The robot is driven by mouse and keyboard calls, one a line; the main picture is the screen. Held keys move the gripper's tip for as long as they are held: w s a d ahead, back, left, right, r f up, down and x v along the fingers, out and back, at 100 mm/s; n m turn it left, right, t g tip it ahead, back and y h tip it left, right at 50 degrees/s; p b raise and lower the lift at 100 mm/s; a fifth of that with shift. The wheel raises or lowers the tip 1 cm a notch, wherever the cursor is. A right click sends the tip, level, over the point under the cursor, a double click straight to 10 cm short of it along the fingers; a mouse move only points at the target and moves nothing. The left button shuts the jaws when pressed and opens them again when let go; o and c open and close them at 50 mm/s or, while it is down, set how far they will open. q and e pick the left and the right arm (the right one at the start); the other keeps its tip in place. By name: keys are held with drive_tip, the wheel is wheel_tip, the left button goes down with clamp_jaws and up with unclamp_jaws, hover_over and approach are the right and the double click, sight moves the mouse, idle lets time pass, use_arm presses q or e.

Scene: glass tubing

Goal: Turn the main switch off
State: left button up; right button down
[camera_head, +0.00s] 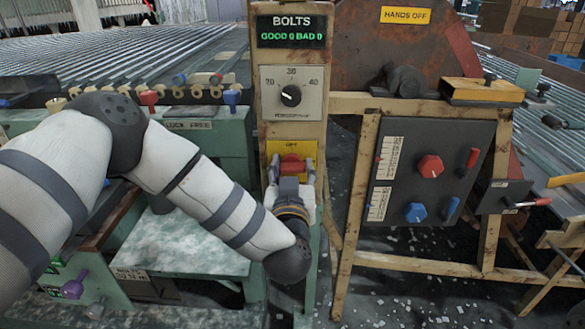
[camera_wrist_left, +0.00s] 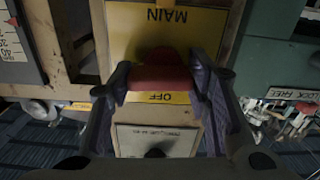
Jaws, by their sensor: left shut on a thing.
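The main switch is a red handle (camera_head: 291,160) on a yellow plate (camera_head: 274,148) on the narrow post, below the dial. In the left wrist view, the picture is upside down and the red handle (camera_wrist_left: 158,77) lies between the words MAIN and OFF, close beside OFF. My left gripper (camera_head: 289,167) is at the plate, with one finger on each side of the handle. In the left wrist view its fingers (camera_wrist_left: 160,80) are closed on the handle's two ends. The word MAIN is hidden in the head view. My right gripper is not in view.
A dial (camera_head: 291,94) and a BOLTS display (camera_head: 291,31) sit above the switch. A dark panel (camera_head: 428,150) with red and blue knobs stands to the right. A green bench (camera_head: 190,250) lies under my left arm.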

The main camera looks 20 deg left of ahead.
use_arm(q)
drive_tip(key=n+p, duration=0.1)
drive_tip(key=n, duration=0.3)
drive_tip(key=shift+r, duration=0.2)
drive_tip(key=n+p, duration=0.1)
drive_tip(key=n, duration=0.3)
drive_tip(key=shift+n, duration=0.4)
drive_tip(key=n, duration=0.4)
drive_tip(key=shift+a, duration=0.1)
drive_tip(key=shift+f+n, duration=0.1)
drive_tip(key=shift+n, duration=2)
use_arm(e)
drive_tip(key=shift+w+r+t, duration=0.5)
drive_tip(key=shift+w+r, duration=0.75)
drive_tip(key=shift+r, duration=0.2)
use_arm(q)
drive_tip(key=o, duration=1.2)
drive_tip(key=shift+c, duration=0.2)
drive_tip(key=shift+s, duration=0.1)
